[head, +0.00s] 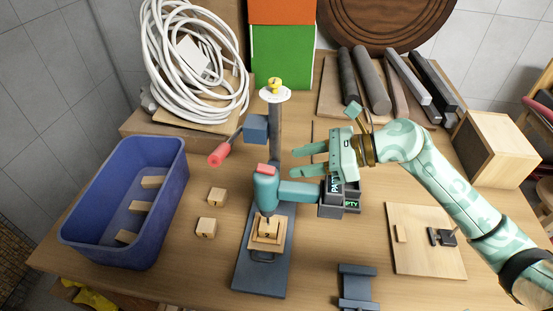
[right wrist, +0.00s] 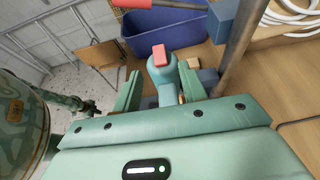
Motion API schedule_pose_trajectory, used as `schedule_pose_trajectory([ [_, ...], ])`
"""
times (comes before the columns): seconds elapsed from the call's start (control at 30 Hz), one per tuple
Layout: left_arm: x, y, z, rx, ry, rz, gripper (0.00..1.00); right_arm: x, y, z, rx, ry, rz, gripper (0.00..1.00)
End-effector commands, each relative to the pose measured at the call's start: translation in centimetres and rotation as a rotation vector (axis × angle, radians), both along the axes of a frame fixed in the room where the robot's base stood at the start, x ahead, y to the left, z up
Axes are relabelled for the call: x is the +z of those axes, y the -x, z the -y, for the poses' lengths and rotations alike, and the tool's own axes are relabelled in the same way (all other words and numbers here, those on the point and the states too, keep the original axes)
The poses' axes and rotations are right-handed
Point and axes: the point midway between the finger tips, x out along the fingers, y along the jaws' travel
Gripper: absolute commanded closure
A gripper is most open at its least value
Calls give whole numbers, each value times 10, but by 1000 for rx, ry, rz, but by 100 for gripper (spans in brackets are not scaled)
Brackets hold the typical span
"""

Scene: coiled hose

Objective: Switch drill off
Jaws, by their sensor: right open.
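The teal drill (head: 266,192) hangs upright in a stand with a grey base plate (head: 246,280). A red button (head: 263,169) sits on its top; the button also shows in the right wrist view (right wrist: 159,55). Its bit points down at a small wooden block (head: 268,229) on the base. The drill's handle (head: 300,192) runs right to a dark battery block (head: 340,196). My right gripper (head: 294,162) is open and empty, just above and right of the drill. In the right wrist view the drill's top shows between the fingers, beyond the tips. My left gripper is not in view.
A blue crate (head: 70,240) with several wooden blocks stands at the left. The stand's column (head: 275,130) and red-handled lever (head: 220,155) rise behind the drill. A coiled white hose (head: 160,60) lies at the back left. Bars (head: 372,80) lie at the back right.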

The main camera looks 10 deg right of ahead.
Motion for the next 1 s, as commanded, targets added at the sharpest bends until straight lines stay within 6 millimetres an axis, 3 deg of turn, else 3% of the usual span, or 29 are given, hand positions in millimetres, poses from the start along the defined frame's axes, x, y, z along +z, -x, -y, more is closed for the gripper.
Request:
schedule_pose_trajectory([
  [0.1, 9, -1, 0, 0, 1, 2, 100, -7, -10, -24, 1, -5, -1, 58],
  [0.3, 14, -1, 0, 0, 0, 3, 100, -20, -20, -48, 1, -2, -1, 58],
  [0.67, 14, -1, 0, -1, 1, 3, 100, -25, -22, -54, 1, 1, -1, 58],
  [0.7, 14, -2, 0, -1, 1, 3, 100, -25, -22, -54, 1, 1, -1, 61],
  [0.83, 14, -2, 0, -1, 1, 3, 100, -25, -22, -54, 1, 0, 0, 97],
  [1.0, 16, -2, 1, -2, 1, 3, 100, -24, -22, -54, 1, 6, -2, 100],
])
